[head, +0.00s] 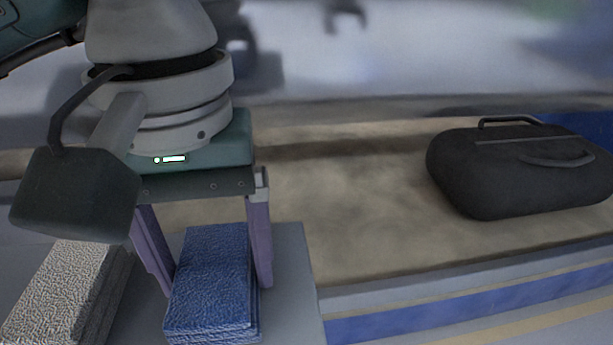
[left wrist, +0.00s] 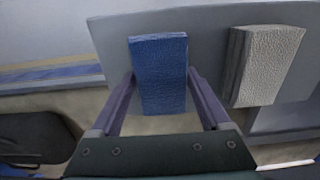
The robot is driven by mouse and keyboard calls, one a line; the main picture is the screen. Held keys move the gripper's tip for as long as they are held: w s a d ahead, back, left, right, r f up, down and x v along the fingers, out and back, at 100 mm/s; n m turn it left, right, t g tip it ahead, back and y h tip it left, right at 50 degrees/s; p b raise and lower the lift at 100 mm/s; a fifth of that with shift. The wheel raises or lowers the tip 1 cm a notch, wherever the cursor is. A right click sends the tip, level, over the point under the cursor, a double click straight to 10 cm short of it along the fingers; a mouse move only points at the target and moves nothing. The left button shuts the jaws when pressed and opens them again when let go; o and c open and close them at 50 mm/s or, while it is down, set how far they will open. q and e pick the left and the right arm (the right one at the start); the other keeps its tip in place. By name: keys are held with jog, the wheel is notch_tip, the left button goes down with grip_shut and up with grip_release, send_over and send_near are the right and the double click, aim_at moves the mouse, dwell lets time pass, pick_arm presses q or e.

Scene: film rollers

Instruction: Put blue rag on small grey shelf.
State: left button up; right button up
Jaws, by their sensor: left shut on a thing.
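The blue rag (head: 210,285) is a folded, textured block between the two purple fingers of my left gripper (head: 216,288), which is shut on it from both sides. In the left wrist view the blue rag (left wrist: 160,75) also sits between the fingertips (left wrist: 161,77). A plain grey surface, which looks like the small grey shelf (head: 291,265), lies under and around the rag; it shows in the left wrist view too (left wrist: 110,38). I cannot tell whether the rag touches it. My right gripper is not in view.
A light grey textured rag stack (head: 65,290) lies to the left of the blue rag. A black bag (head: 520,170) with handles lies on the brown surface (head: 345,215) at the right. The grey surface just right of the blue rag is bare.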

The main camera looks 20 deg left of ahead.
aim_at(214, 267)
pick_arm(q)
jog(key=shift+f, duration=0.1)
jog(key=o, duration=1)
jog(key=shift+r+p, duration=0.35)
jog(key=shift+r, duration=0.1)
notch_tip(214, 267, up, 11)
jog(key=p, duration=0.5)
jog(key=shift+r, duration=0.15)
